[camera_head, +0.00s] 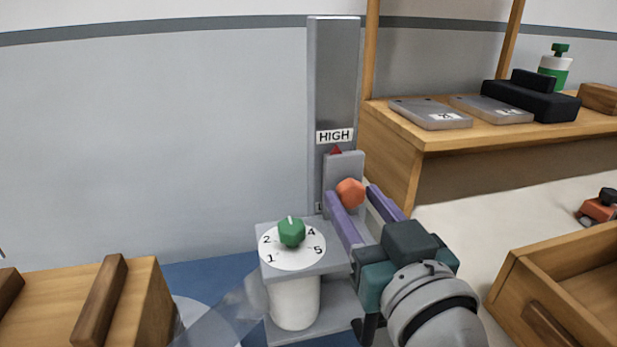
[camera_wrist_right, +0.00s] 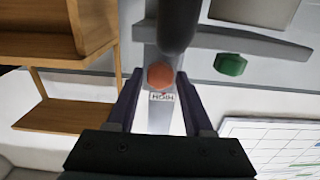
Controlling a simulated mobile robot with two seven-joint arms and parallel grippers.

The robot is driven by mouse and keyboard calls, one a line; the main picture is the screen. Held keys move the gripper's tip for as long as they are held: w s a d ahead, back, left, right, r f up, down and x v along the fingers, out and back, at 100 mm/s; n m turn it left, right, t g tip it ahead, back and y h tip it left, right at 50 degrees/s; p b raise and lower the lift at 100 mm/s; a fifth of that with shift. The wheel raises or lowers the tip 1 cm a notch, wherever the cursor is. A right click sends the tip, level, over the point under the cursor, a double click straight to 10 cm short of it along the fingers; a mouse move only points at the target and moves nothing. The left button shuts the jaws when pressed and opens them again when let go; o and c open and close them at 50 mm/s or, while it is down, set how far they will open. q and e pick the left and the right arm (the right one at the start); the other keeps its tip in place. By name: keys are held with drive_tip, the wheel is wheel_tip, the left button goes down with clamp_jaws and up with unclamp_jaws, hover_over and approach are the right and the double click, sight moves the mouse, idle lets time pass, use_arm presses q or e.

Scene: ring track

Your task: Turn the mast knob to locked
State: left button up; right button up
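The mast (camera_head: 335,75) is a tall grey upright post with a HIGH label (camera_head: 334,136). A grey carriage (camera_head: 345,162) on it has a red pointer just below that label. The mast knob (camera_head: 350,192) is orange-red and faceted, on the carriage front; it also shows in the right wrist view (camera_wrist_right: 160,75). My right gripper (camera_head: 352,194) is open, its purple fingers on either side of the knob. The right wrist view shows narrow gaps between knob and fingers (camera_wrist_right: 159,78). No lock marking is readable. My left gripper is not in view.
A green dial knob (camera_head: 291,232) on a numbered white disc stands close left of the right gripper. A wooden shelf (camera_head: 480,138) holds grey plates (camera_head: 430,113) and a black object (camera_head: 530,99). An open wooden drawer (camera_head: 545,290) lies right; a wooden box (camera_head: 140,300) lies left.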

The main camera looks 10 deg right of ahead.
clamp_jaws()
